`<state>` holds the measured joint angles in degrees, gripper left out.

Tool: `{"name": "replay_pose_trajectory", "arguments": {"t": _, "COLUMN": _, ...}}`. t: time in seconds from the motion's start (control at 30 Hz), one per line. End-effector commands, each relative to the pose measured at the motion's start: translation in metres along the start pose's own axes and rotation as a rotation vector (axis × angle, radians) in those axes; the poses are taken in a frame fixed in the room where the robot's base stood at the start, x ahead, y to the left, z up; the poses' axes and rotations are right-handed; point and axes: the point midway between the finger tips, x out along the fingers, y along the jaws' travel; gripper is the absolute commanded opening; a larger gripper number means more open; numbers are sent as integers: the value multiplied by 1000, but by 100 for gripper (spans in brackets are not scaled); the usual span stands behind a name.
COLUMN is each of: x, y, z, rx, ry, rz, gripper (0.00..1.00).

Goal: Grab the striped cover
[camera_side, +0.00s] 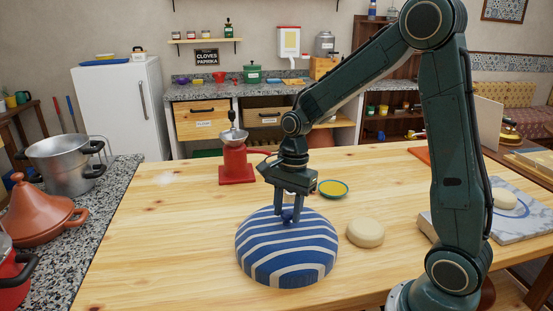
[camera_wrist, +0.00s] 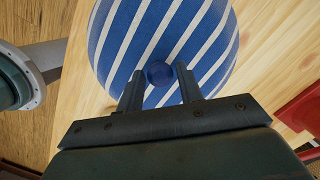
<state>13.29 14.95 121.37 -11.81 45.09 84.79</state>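The striped cover (camera_side: 287,252) is a blue-and-white dome with a small blue knob (camera_side: 287,214) on top. It sits on the wooden table, near the front. My gripper (camera_side: 287,213) points down over the dome, with one finger on each side of the knob. In the wrist view, the cover (camera_wrist: 205,50) fills the top middle, and the knob (camera_wrist: 159,73) shows between the fingertips of my gripper (camera_wrist: 159,74). A small gap shows on each side of the knob, so the fingers look open. What lies under the cover is hidden.
A pale dough ball (camera_side: 365,233) lies right of the cover. A small yellow-filled dish (camera_side: 333,188) and a red grinder (camera_side: 236,162) stand behind it. A marble board (camera_side: 515,222) is at right. The left tabletop (camera_side: 150,230) is clear.

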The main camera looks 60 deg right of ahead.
Motion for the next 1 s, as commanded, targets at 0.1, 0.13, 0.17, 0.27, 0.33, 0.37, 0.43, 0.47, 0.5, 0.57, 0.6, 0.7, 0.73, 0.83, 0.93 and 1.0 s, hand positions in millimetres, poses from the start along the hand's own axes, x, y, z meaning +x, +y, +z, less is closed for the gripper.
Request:
{"name": "replay_pose_trajectory", "arguments": {"t": 0.1, "x": 0, "y": 0, "z": 0, "rx": 0, "ry": 0, "rz": 0, "gripper": 12}}
{"name": "replay_pose_trajectory", "arguments": {"t": 0.13, "x": 0, "y": 0, "z": 0, "rx": 0, "ry": 0, "rz": 0, "gripper": 6}}
{"name": "replay_pose_trajectory", "arguments": {"t": 0.17, "x": 0, "y": 0, "z": 0, "rx": 0, "ry": 0, "rz": 0, "gripper": 1}}
{"name": "replay_pose_trajectory", "arguments": {"t": 0.27, "x": 0, "y": 0, "z": 0, "rx": 0, "ry": 0, "rz": -1, "gripper": 0}}
{"name": "replay_pose_trajectory", "arguments": {"t": 0.33, "x": 0, "y": 0, "z": 0, "rx": 0, "ry": 0, "rz": -1, "gripper": 0}}
{"name": "replay_pose_trajectory", "arguments": {"t": 0.37, "x": 0, "y": 0, "z": 0, "rx": 0, "ry": 0, "rz": -1, "gripper": 0}}
{"name": "replay_pose_trajectory", "arguments": {"t": 0.43, "x": 0, "y": 0, "z": 0, "rx": 0, "ry": 0, "rz": -1, "gripper": 0}}
{"name": "replay_pose_trajectory", "arguments": {"t": 0.47, "x": -1, "y": 0, "z": 0, "rx": 0, "ry": 0, "rz": -1, "gripper": 0}}
{"name": "replay_pose_trajectory", "arguments": {"t": 0.5, "x": -1, "y": 0, "z": 0, "rx": 0, "ry": 0, "rz": -1, "gripper": 0}}
{"name": "replay_pose_trajectory", "arguments": {"t": 0.57, "x": -2, "y": 0, "z": 0, "rx": 0, "ry": 0, "rz": -1, "gripper": 0}}
{"name": "replay_pose_trajectory", "arguments": {"t": 0.6, "x": -4, "y": 0, "z": 0, "rx": 0, "ry": 0, "rz": -1, "gripper": 0}}
{"name": "replay_pose_trajectory", "arguments": {"t": 0.7, "x": -9, "y": -1, "z": 1, "rx": -1, "ry": 0, "rz": -3, "gripper": 0}}
{"name": "replay_pose_trajectory", "arguments": {"t": 0.73, "x": -12, "y": -1, "z": 2, "rx": -1, "ry": 0, "rz": -4, "gripper": 0}}
{"name": "replay_pose_trajectory", "arguments": {"t": 0.83, "x": -22, "y": -1, "z": 3, "rx": -2, "ry": 0, "rz": -5, "gripper": 0}}
{"name": "replay_pose_trajectory", "arguments": {"t": 0.93, "x": -36, "y": -1, "z": 5, "rx": -1, "ry": 1, "rz": -6, "gripper": 0}}
{"name": "replay_pose_trajectory", "arguments": {"t": 1.0, "x": -48, "y": -1, "z": 7, "rx": -1, "ry": 1, "rz": -6, "gripper": 0}}
